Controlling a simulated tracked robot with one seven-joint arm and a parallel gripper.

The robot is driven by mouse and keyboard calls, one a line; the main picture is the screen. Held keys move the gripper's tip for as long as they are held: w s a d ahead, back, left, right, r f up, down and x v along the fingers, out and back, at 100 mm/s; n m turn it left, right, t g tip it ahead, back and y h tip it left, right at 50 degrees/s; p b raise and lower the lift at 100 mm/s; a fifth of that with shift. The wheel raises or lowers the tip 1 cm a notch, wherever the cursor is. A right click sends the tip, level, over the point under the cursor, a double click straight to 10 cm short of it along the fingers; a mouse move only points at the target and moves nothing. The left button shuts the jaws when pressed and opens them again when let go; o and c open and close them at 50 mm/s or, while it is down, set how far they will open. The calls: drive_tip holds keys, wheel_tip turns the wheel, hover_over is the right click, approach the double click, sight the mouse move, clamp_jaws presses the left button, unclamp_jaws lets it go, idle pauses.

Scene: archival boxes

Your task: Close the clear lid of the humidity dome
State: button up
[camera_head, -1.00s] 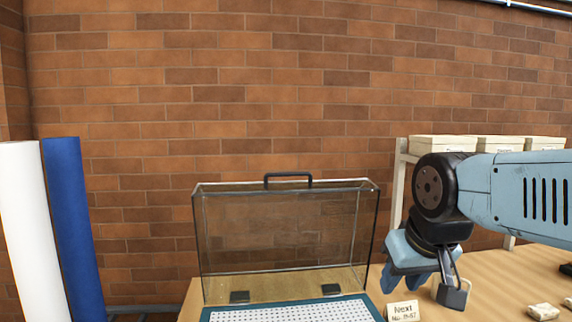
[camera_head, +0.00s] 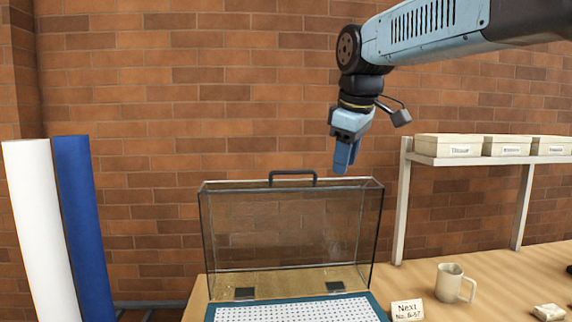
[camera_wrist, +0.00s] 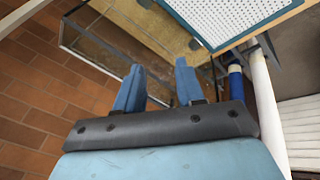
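The clear lid (camera_head: 285,235) of the humidity dome stands raised, roughly upright, behind its base. A black handle (camera_head: 292,175) sits on the lid's top edge, and two dark hinges join its lower edge to the base. The base (camera_head: 295,312) has a white perforated surface and a teal rim. My gripper (camera_head: 343,168) is above the lid's top edge, right of the handle, with its fingers pointing down and apart from the lid. In the wrist view my gripper (camera_wrist: 158,80) has its fingers spread with nothing between them; the lid (camera_wrist: 110,45) shows beyond them. The handle is not clear there.
White (camera_head: 40,230) and blue (camera_head: 82,220) rolls stand at the left. A shelf (camera_head: 490,160) with several pale boxes stands at the right. A brick wall is behind.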

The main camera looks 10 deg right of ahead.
drive_tip(key=w+a+r+n, duration=0.8)
drive_tip(key=w+a+r, duration=0.1)
drive_tip(key=w, duration=0.2)
hover_over(291, 187)
drive_tip(key=shift+g, duration=0.4)
wheel_tip(291, 187, down, 13)
drive_tip(key=shift+r, duration=0.1)
drive_tip(key=shift+c, duration=0.2)
clamp_jaws()
